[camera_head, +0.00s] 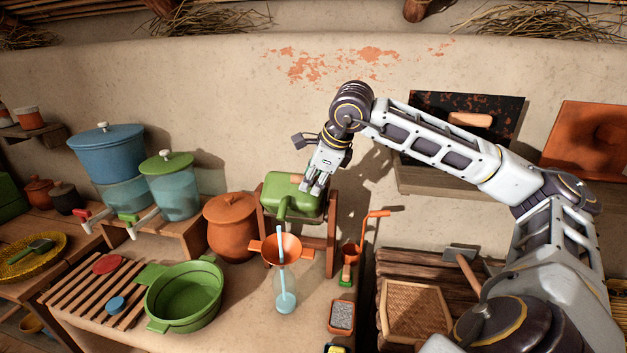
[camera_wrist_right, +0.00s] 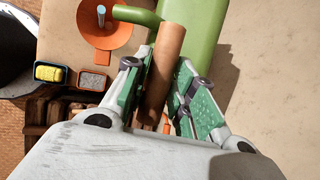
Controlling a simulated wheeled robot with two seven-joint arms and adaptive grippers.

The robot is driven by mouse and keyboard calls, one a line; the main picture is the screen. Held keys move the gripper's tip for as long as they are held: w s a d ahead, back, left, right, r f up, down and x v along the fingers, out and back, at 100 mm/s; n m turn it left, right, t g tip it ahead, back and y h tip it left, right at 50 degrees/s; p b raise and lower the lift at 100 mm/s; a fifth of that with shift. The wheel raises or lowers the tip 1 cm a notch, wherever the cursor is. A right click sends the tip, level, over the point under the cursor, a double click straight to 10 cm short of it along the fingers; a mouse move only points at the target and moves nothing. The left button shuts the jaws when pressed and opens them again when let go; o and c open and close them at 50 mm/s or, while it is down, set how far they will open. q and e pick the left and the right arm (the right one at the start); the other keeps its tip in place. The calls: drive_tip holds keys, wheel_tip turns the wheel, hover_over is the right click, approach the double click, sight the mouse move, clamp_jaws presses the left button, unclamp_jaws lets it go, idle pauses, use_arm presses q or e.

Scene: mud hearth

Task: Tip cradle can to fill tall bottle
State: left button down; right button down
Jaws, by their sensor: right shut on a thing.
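The green cradle can (camera_head: 285,192) sits in a reddish wooden cradle (camera_head: 331,235), its spout (camera_head: 282,212) angled down over an orange funnel (camera_head: 270,246). A pale blue stream runs from the spout into the funnel, which sits in the mouth of the clear tall bottle (camera_head: 291,283). Pale blue liquid shows low in the bottle. My right gripper (camera_head: 312,188) is shut on the can's brown wooden handle (camera_wrist_right: 166,65). The right wrist view also shows the can (camera_wrist_right: 195,45) and the funnel (camera_wrist_right: 105,38). My left gripper is out of view.
A green basin (camera_head: 184,294) stands left of the bottle, beside a slatted rack (camera_head: 85,288). A clay pot (camera_head: 231,226) is close behind. An orange ladle (camera_head: 371,228) and a grey-topped orange tray (camera_head: 341,316) are to the right.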

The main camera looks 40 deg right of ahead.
drive_tip(key=c, duration=1.3)
unclamp_jaws()
drive_tip(key=shift+f, duration=0.2)
drive_tip(key=shift+o, duration=0.2)
drive_tip(key=shift+r, duration=0.25)
drive_tip(key=shift+s+d+r, duration=0.1)
drive_tip(key=shift+s+r, duration=0.15)
drive_tip(key=shift+r, duration=0.2)
drive_tip(key=v, duration=1)
drive_tip(key=shift+s+r, duration=0.2)
drive_tip(key=shift+r, duration=0.05)
